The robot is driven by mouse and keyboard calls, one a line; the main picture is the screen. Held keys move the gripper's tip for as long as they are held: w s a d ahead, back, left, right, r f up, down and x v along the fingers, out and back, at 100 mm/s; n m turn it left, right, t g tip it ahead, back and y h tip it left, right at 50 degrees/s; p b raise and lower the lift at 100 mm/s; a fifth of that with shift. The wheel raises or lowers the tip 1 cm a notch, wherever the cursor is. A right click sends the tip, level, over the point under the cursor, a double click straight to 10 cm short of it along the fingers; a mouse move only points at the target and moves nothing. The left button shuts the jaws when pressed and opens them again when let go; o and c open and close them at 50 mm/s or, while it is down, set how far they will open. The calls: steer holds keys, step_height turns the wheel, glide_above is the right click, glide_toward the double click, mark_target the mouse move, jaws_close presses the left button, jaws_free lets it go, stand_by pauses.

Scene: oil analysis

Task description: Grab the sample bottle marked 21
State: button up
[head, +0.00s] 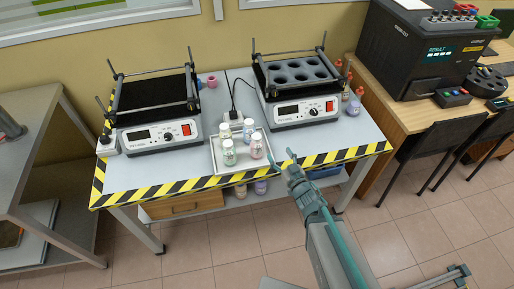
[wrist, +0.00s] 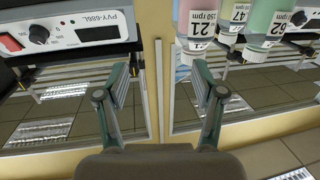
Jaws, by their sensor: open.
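The sample bottle marked 21 (wrist: 195,28) is pink with a white label, at the top of the wrist view, right of centre and cut off by the edge. It lies beyond my right fingertip, not between the fingers. In the head view a pink bottle (head: 256,147) stands at the right front of the tray (head: 212,166); its number is too small to read there. My gripper (head: 282,158) is open and empty, at the table's front edge just right of the tray. The wrist view shows its fingers spread (wrist: 160,78).
Shaker machines stand left (head: 155,136) and right (head: 303,111) of the tray. More bottles (head: 260,187) sit on a shelf below the table.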

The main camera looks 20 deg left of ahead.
mark_target(259, 142)
steer(key=a+b, duration=0.2)
steer(key=a+y+b, duration=0.1)
steer(key=a+b, duration=0.1)
steer(key=b, duration=0.1)
steer(key=w+a+n+y+b, duration=0.1)
steer(key=a+b, duration=0.1)
steer(key=b, duration=0.1)
steer(key=shift+a+r+g, duration=0.25)
steer(key=shift+r+g, duration=0.05)
steer(key=shift+r, duration=0.1)
steer(key=shift+w+a+r, duration=0.3)
steer(key=shift+w+a, duration=0.1)
steer(key=shift+a, duration=0.1)
steer(key=p+x, duration=0.1)
steer(key=x, duration=0.3)
steer(key=shift+a+r, duration=0.1)
steer(key=shift+a, duration=0.15)
jaws_close()
